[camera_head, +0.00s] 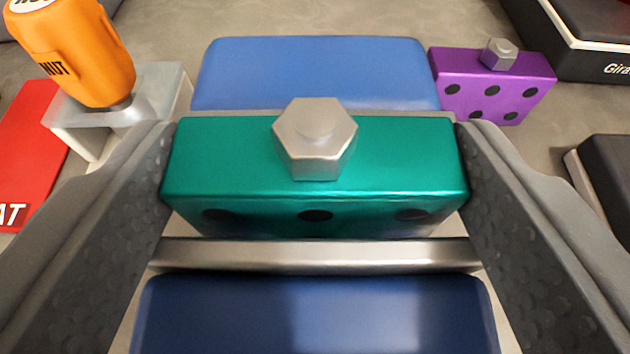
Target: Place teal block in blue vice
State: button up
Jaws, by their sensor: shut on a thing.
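The teal block (230,165) is between the two fingers of my gripper (317,185), which is shut on its left and right ends. It has a silver hex bolt head (316,138) on top and black dots on its near face. The blue vice shows as a far blue jaw (315,72) and a near, darker blue jaw (315,315) with a silver plate (315,256). The block is between the two jaws, close to the far one, with a gap to the near plate. I cannot tell whether its underside touches the vice.
A purple block (492,85) with a bolt head stands right of the far jaw. An orange nut tool (75,50) sits on a grey metal stand (150,90) at the left, beside a red item (30,150). Dark boxes (605,175) are at the right edge.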

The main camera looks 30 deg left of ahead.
jog(key=shift+s+f, duration=0.2)
jog(key=shift+f, duration=0.55)
jog(key=o, duration=1)
jog(key=shift+f, duration=0.1)
jog(key=shift+o, duration=0.4)
jog(key=shift+s+d+f, duration=0.1)
jog(key=shift+f, duration=0.05)
jog(key=shift+s, duration=0.1)
jog(key=shift+o, duration=0.2)
jog(key=shift+r, duration=0.5)
jog(key=r+p+v, duration=0.1)
jog(key=v, duration=1)
jog(key=shift+d+r, duration=0.15)
jog(key=shift+r, duration=0.15)
